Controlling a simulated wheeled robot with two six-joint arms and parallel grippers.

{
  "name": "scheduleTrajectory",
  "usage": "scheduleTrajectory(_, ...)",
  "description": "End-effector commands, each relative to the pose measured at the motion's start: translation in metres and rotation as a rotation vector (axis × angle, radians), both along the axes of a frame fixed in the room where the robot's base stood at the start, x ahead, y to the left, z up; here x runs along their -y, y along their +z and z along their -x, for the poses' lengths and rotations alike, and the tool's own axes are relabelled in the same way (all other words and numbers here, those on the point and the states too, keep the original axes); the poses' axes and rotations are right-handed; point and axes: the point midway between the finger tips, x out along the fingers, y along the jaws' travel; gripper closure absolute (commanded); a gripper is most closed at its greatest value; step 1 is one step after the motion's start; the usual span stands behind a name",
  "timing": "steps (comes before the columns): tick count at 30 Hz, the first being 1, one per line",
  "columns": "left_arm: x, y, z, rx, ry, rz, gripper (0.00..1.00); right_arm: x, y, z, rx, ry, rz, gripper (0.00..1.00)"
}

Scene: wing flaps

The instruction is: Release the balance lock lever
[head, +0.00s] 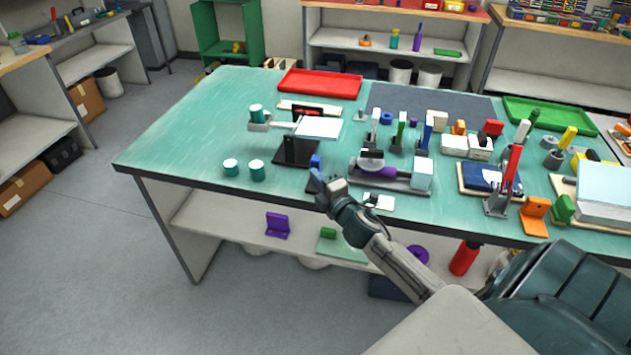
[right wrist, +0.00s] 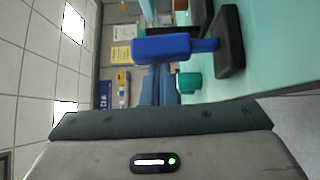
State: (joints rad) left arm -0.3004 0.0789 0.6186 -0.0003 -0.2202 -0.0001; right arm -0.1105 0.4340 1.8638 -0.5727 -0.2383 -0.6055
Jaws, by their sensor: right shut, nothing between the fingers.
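The balance has a dark upright stand (head: 297,152), a pale plate (head: 318,128) on its right and a grey holder with a green-and-white cylinder (head: 256,112) on its left. A small blue lever (head: 315,162) is at the stand's right front side. In the right wrist view the blue lever (right wrist: 165,48) shows large, with a thin stem running to a dark base (right wrist: 231,45). My right gripper (head: 317,183) is shut and empty, just in front of the lever near the table's front edge. Its blue fingers (right wrist: 158,86) point towards the lever; I cannot tell whether they touch it. My left gripper is not seen.
Two green-and-white cylinders (head: 231,167) stand left of the stand on the green table (head: 185,130). A grey fixture with a purple part (head: 385,171) is close on the right. Several coloured levers stand farther right. The table's left end is clear.

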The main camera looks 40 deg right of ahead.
Motion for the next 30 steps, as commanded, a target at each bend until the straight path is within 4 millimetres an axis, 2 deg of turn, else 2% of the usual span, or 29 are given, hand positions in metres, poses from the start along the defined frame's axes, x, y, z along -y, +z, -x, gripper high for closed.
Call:
scheduleTrajectory(1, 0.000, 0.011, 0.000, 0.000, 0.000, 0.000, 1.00, 0.002, 0.006, -0.001, -0.001, -0.002, 0.003, 1.00)
scheduleTrajectory(7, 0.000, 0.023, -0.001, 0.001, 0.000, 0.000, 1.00, 0.009, 0.009, -0.008, 0.002, -0.001, 0.003, 1.00)
scheduleTrajectory(18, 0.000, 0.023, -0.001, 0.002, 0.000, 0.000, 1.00, 0.024, 0.012, -0.021, 0.003, -0.001, 0.004, 1.00)
scheduleTrajectory(30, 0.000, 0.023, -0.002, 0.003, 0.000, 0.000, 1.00, 0.030, 0.013, -0.026, 0.003, -0.001, 0.004, 1.00)
